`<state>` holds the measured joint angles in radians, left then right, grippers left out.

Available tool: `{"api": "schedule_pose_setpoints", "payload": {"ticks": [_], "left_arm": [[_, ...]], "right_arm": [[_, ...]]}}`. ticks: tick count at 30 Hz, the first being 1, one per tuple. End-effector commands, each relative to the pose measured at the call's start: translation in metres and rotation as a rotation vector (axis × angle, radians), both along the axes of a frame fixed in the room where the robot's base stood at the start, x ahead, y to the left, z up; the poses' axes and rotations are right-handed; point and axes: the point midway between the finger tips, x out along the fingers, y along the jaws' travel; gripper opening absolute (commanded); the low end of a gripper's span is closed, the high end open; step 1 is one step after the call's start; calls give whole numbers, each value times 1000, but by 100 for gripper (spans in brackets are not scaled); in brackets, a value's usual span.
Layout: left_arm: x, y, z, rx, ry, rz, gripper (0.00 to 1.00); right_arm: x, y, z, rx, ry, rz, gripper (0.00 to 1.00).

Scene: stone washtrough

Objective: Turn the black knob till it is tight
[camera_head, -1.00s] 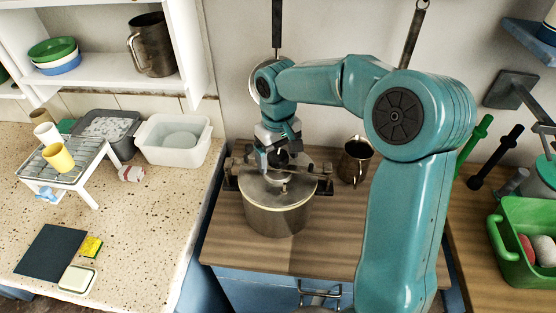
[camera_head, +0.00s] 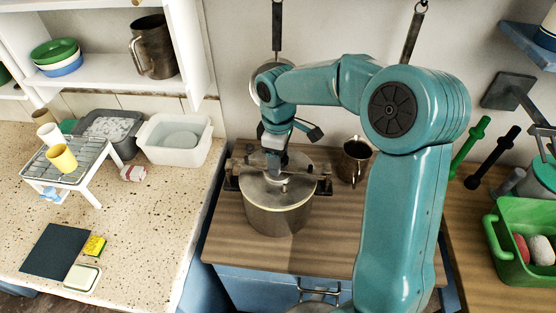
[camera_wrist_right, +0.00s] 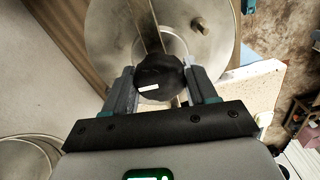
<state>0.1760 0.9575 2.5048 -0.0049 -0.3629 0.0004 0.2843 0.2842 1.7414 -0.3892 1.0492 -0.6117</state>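The black knob (camera_wrist_right: 160,78) has a lobed edge and a small white mark. It sits above a metal bar across the round lid (camera_head: 256,188) of a steel pot (camera_head: 277,218). My right gripper (camera_wrist_right: 161,85) comes down over the knob, with one finger on each side. Both fingers appear to touch it, so it looks shut on the knob. In the head view my right gripper (camera_head: 277,165) stands above the middle of the lid and mostly hides the knob. My left gripper is not in view.
The pot stands on a wooden top (camera_head: 325,230). A dark metal mug (camera_head: 355,160) stands close on its right. A white basin (camera_head: 173,140) and a rack (camera_head: 62,165) are on the speckled counter to the left. A green crate (camera_head: 520,240) is at the right.

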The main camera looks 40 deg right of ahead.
Motion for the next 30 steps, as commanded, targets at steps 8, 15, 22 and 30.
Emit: {"api": "schedule_pose_setpoints", "payload": {"ticks": [8, 15, 22, 30], "left_arm": [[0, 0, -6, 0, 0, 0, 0], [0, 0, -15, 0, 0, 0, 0], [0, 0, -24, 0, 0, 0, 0], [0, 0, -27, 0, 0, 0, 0]], "right_arm": [[1, 0, -2, -1, -3, -176, 42], [1, 0, -2, -1, -3, -644, 42], [1, 0, -2, -1, -3, -1090, 42], [1, 0, 0, -1, -3, -1397, 42]]}}
